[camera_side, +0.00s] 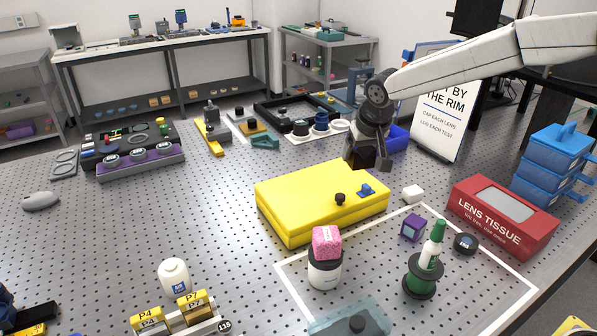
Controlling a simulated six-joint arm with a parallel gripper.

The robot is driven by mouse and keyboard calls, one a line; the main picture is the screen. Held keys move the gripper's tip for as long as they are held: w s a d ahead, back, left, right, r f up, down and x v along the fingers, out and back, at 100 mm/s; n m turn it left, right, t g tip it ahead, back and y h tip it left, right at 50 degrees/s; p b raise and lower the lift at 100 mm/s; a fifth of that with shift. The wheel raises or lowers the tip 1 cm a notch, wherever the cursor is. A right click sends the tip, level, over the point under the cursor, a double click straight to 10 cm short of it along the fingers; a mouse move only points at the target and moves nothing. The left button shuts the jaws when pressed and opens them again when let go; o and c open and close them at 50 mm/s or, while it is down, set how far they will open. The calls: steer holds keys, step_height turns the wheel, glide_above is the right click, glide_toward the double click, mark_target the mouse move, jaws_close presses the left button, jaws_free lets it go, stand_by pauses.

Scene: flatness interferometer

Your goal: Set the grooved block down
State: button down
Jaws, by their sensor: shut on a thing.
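My gripper (368,161) is in the upper right middle, pointing down above the far right part of the yellow case (285,202). It is shut on a small dark piece, which I take for the grooved block (367,157). The block is mostly hidden by the dark jaws, and its grooves cannot be made out. The block appears to be held above the table; the exact gap below it cannot be told.
A pink sponge (326,242) sits on a pot in front. A sign (443,108) stands behind. Bare perforated table (120,235) lies left.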

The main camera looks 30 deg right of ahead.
steer(key=s+d+m+g+h, duration=0.1)
steer(key=s+d+m, duration=0.2)
steer(key=d, duration=1.1)
steer(key=s+d+m+h, duration=0.1)
steer(key=s+d+m, duration=0.25)
steer(key=d, duration=0.95)
steer(key=shift+n, duration=0.25)
steer(key=f, duration=0.5)
steer(key=shift+s+d, duration=0.25)
steer(key=shift+d, duration=0.05)
steer(key=shift+w, duration=0.1)
steer(key=w+d+f, duration=0.1)
steer(key=w+f, duration=0.1)
steer(key=w, duration=0.1)
steer(key=w+d+f, duration=0.2)
steer(key=w+f, duration=0.1)
steer(key=w, duration=0.1)
steer(key=w+d+f, duration=0.1)
steer(key=w+f, duration=0.2)
steer(key=w, duration=0.1)
steer(key=shift+d, duration=0.4)
steer(key=shift+w+d+f, duration=0.25)
steer(key=shift+w+f, duration=0.35)
